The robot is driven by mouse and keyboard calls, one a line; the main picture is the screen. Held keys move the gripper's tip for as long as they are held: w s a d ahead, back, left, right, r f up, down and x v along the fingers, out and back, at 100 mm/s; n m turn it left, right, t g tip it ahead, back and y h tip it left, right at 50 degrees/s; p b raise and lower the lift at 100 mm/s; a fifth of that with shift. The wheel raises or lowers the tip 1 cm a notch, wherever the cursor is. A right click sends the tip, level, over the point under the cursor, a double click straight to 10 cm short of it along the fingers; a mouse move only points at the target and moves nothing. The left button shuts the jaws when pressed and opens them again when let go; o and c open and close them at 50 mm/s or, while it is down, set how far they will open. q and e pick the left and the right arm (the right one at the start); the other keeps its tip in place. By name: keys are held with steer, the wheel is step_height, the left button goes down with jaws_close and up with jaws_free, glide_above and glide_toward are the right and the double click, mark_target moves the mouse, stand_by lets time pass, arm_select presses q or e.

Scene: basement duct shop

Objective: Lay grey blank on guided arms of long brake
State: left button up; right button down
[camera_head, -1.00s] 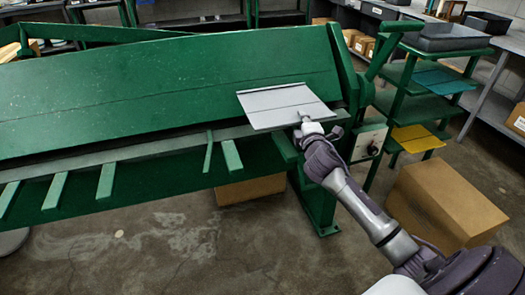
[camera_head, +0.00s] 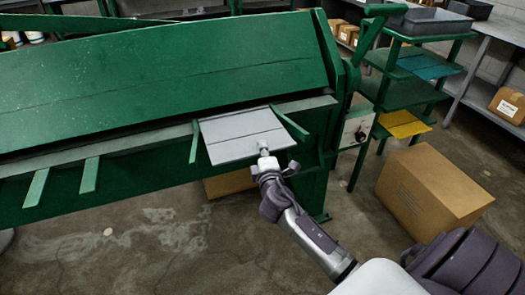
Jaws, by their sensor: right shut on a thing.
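The grey blank (camera_head: 245,136) is a flat sheet with a line across it, at the front of the green long brake (camera_head: 170,75). My right gripper (camera_head: 263,152) is shut on its near edge. The blank's far edge is by the brake's grey front ledge (camera_head: 130,146). One green guided arm (camera_head: 194,143) shows along its left side and another (camera_head: 291,124) along its right side. I cannot tell whether the blank touches the arms or is held just above them. More arms (camera_head: 89,176) stick out further left. My left gripper is out of view.
A cardboard box (camera_head: 432,190) stands on the floor right of my right arm. A green shelf stand (camera_head: 400,92) with a grey tray (camera_head: 430,20) is at the brake's right end. Another box (camera_head: 230,183) sits under the brake. The floor in front is clear.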

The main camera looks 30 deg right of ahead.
steer(key=c, duration=1.7)
jaws_free()
steer(key=shift+f, duration=0.1)
steer(key=o, duration=0.4)
steer(key=shift+r, duration=0.3)
steer(key=v, duration=1.2)
steer(key=shift+b, duration=0.4)
